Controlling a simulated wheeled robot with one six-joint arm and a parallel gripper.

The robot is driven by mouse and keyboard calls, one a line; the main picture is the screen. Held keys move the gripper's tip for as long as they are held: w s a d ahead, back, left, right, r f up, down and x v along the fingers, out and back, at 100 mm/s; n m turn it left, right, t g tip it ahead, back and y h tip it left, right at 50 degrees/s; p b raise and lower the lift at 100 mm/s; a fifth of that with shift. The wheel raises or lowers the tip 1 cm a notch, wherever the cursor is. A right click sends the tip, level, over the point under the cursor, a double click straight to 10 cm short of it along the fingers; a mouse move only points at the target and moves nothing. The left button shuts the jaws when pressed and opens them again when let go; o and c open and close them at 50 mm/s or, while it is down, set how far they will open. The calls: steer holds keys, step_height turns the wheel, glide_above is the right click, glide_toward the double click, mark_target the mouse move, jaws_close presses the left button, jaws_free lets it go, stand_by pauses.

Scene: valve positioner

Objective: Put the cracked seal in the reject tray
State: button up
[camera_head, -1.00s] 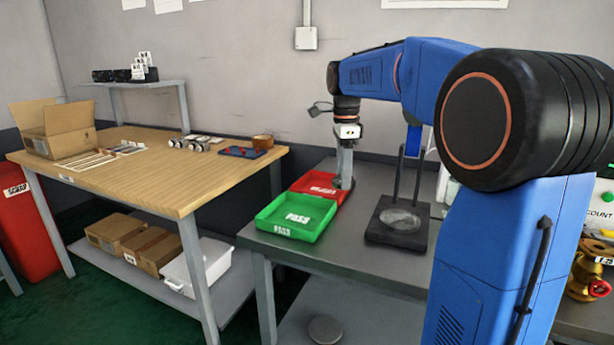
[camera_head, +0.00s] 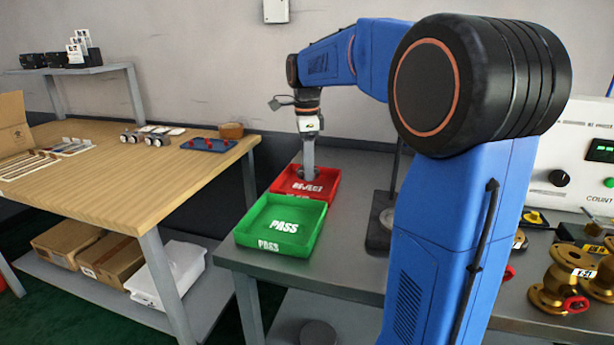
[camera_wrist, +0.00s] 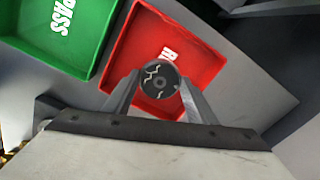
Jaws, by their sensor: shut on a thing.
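The cracked seal (camera_wrist: 159,82) is a dark round disc with pale jagged crack lines and a small centre hole, seen in the wrist view. My gripper (camera_wrist: 157,88) is shut on it, one finger on each side. The red reject tray (camera_wrist: 205,60) lies behind and below the seal in the wrist view; I cannot tell the height between them. In the head view my gripper (camera_head: 309,177) points straight down over the back part of the red tray (camera_head: 326,190). The seal is too small to make out clearly there.
The green PASS tray (camera_head: 302,240) sits right in front of the red one on the grey bench (camera_head: 340,270). A black stand (camera_head: 380,238) is to the right, partly behind my arm. Brass valves (camera_head: 560,285) stand further right. A wooden table (camera_head: 130,195) is at left.

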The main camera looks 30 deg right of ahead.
steer(key=shift+f, duration=1.8)
steer(key=shift+f, duration=0.1)
steer(key=o, duration=1.5)
steer(key=shift+o, duration=0.2)
step_height(320, 180, up, 12)
steer(key=shift+a, duration=0.1)
